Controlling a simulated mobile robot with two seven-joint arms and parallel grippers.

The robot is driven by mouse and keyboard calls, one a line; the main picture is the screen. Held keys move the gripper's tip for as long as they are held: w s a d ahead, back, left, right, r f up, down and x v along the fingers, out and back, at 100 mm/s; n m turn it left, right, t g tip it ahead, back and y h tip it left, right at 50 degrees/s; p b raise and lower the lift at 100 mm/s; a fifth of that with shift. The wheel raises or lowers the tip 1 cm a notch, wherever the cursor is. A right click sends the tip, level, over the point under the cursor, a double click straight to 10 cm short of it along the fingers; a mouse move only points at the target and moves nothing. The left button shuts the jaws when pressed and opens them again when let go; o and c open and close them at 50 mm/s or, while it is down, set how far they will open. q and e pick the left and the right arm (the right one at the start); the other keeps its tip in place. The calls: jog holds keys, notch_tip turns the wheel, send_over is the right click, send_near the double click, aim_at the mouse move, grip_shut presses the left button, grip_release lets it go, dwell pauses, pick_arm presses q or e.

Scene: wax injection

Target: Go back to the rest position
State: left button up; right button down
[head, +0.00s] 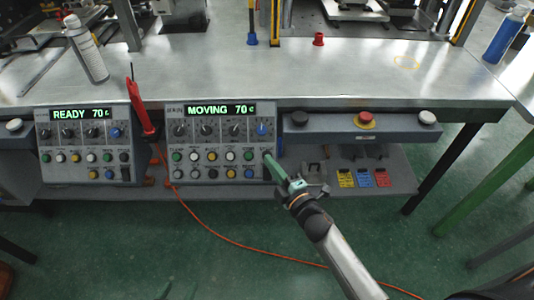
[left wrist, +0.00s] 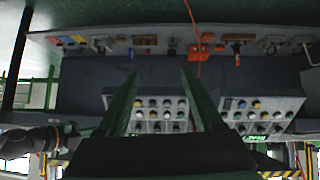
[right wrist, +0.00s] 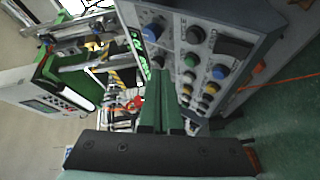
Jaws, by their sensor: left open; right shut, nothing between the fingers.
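My right gripper (head: 268,160) is at the lower right corner of the right control box (head: 205,165), whose display reads "MOVING 70". Its green fingers are together and empty, and they show in the right wrist view (right wrist: 160,80) beside the box's knobs and buttons. I cannot tell whether they touch the box. My left gripper (left wrist: 160,85) has its two green fingers apart with nothing between them. It faces both control boxes from a distance, in an upside-down view. In the head view only faint green tips show at the bottom edge.
A left control box (head: 85,155) reads "READY 70". The metal table (head: 250,80) carries a spray bottle (head: 86,48) and a red part (head: 318,39). A red emergency button (head: 366,119) is on the front rail. An orange cable (head: 240,245) crosses the green floor.

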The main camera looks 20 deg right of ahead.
pick_arm(q)
jog(key=shift+s+f, duration=0.1)
jog(key=shift+s, duration=0.1)
dwell(0.3)
jog(key=s+a+r+p, duration=0.1)
jog(key=a+r+p, duration=0.2)
jog(key=r+p, duration=0.3)
jog(key=p, duration=0.3)
jog(key=shift+s+a+n+y, duration=0.2)
jog(key=shift+s+n+y, duration=0.05)
jog(key=shift+n+y, duration=0.15)
pick_arm(e)
jog(key=s+f+m+g, duration=0.2)
jog(key=s+m+g, duration=0.2)
jog(key=s+m, duration=0.3)
jog(key=s+f+m+g+h, duration=0.1)
jog(key=s+m+g, duration=0.3)
jog(key=s, duration=1.2)
jog(key=f+m, duration=0.1)
jog(key=m, duration=0.3)
jog(key=shift+s+d+f+m, duration=0.25)
jog(key=shift+d+f+m, duration=0.05)
jog(key=shift+d+f, duration=0.05)
dwell(3.2)
